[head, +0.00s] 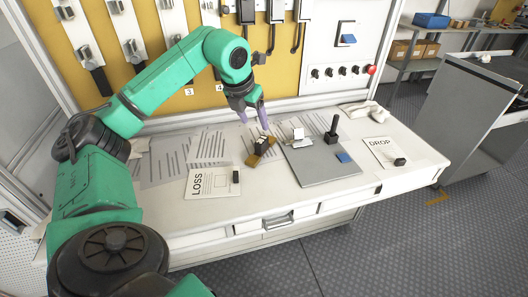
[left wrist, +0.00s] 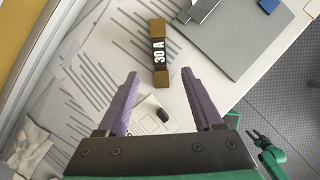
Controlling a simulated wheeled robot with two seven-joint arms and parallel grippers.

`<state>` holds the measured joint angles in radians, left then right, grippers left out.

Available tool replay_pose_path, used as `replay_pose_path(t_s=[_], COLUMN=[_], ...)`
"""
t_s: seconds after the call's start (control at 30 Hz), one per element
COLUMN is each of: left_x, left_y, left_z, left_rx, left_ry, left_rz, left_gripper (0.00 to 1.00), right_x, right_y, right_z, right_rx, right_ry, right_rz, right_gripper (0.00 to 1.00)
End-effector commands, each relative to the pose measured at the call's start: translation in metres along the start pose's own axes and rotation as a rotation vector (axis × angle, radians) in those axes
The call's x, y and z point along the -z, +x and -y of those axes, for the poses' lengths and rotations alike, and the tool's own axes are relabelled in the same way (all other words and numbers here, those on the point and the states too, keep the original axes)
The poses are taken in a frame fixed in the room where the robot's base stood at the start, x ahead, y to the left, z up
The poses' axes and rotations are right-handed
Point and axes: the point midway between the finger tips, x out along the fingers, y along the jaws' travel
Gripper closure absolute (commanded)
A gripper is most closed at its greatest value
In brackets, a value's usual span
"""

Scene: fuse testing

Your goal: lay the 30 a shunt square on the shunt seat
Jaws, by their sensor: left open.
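The 30 A shunt (left wrist: 158,56) is a bar with brass ends and a black middle with white "30 A" lettering. In the head view the shunt (head: 260,149) lies on the white bench beside the left edge of a grey plate (head: 318,172). My left gripper (head: 262,127) has purple fingers and is just above the shunt. In the left wrist view the left gripper (left wrist: 165,98) is open and empty, with the shunt beyond and between its fingertips. I cannot tell which fixture is the shunt seat. My right arm shows small at lower right; its gripper (left wrist: 256,136) is too small to judge.
The grey plate bears a pale metal block (head: 298,135), an upright black lever (head: 333,129) and a blue piece (head: 343,157). A LOSS card (head: 208,184) and a DROP card (head: 384,150) lie on the bench. A wall panel (head: 187,100) stands behind.

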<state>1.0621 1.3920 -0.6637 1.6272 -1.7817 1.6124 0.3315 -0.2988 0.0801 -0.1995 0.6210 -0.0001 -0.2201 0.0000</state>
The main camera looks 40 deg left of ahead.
Motion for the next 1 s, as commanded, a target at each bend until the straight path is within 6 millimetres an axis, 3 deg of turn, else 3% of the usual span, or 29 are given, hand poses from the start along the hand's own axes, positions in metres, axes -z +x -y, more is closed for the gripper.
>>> replay_pose_path(t_s=[0.1,0.2,0.37,0.53,0.63,0.8,0.83,1.0], left_x=[0.001,0.000,-0.001,-0.001,-0.001,-0.001,-0.001,-0.001], left_y=[0.033,0.054,0.074,0.107,0.118,0.119,0.119,0.119], left_z=[0.001,0.001,0.001,-0.001,-0.001,-0.001,-0.001,-0.001], left_rx=[0.002,0.004,0.005,0.006,0.006,0.006,0.006,0.006], left_ry=[0.000,0.001,0.002,0.001,0.002,0.003,0.002,0.002], left_rz=[-0.005,-0.003,-0.001,-0.001,0.001,0.001,0.001,0.002], left_gripper=[0.32,0.32,0.32,0.32,0.32,0.32,0.36,1.00], right_x=[-0.001,-0.002,-0.001,-0.001,-0.001,-0.001,-0.001,-0.001], right_y=[-0.001,-0.002,-0.004,-0.009,-0.009,-0.009,-0.008,-0.008], right_z=[0.001,0.001,0.002,0.002,0.002,0.002,0.002,0.002], right_rx=[0.001,0.002,0.003,0.003,0.003,0.003,0.003,0.002], right_ry=[0.000,0.000,0.000,0.000,0.000,0.000,0.000,0.000], right_rz=[0.002,0.003,0.003,0.003,0.003,0.003,0.003,0.003], right_gripper=[0.50,0.50,0.50,0.50,0.50,0.50,0.50,0.50])
